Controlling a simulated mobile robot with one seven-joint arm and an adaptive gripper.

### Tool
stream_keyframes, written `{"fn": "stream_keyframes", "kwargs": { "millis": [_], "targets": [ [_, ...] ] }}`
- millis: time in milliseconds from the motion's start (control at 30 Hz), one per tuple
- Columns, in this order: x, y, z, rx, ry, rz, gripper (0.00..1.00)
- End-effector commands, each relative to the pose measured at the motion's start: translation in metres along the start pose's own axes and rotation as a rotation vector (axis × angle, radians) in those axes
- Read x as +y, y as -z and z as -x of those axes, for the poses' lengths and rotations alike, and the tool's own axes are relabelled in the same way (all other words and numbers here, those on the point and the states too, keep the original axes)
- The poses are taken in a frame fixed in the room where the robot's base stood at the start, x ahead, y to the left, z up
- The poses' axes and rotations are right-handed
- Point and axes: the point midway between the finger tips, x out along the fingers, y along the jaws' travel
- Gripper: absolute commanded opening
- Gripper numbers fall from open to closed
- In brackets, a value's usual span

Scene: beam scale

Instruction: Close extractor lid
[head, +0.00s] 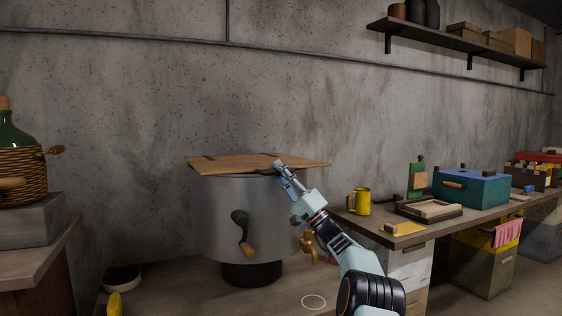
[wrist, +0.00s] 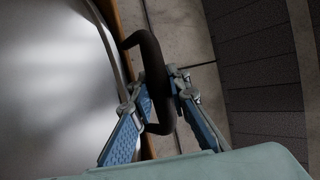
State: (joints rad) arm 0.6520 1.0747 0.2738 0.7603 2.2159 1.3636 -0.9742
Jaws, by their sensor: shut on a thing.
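The extractor (head: 215,220) is a grey metal drum with a side crank (head: 241,228) and a yellow tap (head: 309,248). Its flat wooden lid (head: 225,163) lies across the top, looks close to level and overhangs the drum on both sides. My gripper (head: 281,167) is at the lid's near right edge. In the wrist view my gripper (wrist: 162,88) is shut on a dark handle (wrist: 152,62) at the lid's edge, one finger on each side. The lid's wooden edge (wrist: 130,18) shows beside the drum's shiny metal (wrist: 55,75). Whether the lid touches the rim all round cannot be told.
A bench on the right holds a yellow mug (head: 359,202), a wooden frame (head: 430,210) and a blue box (head: 472,188). A wicker-covered green bottle (head: 18,165) stands at far left. A wall shelf (head: 450,40) hangs at upper right. The concrete wall is behind the drum.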

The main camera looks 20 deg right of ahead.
Motion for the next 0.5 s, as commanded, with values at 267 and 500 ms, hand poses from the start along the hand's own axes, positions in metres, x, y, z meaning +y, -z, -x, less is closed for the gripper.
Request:
{"fn": "stream_keyframes", "kwargs": {
  "millis": [267, 500],
  "targets": [
    [0.0014, 0.0009, 0.0008, -0.003, 0.008, 0.004, 0.2],
    [0.0032, 0.0004, 0.0008, -0.002, 0.004, 0.002, 0.28]
  ]
}}
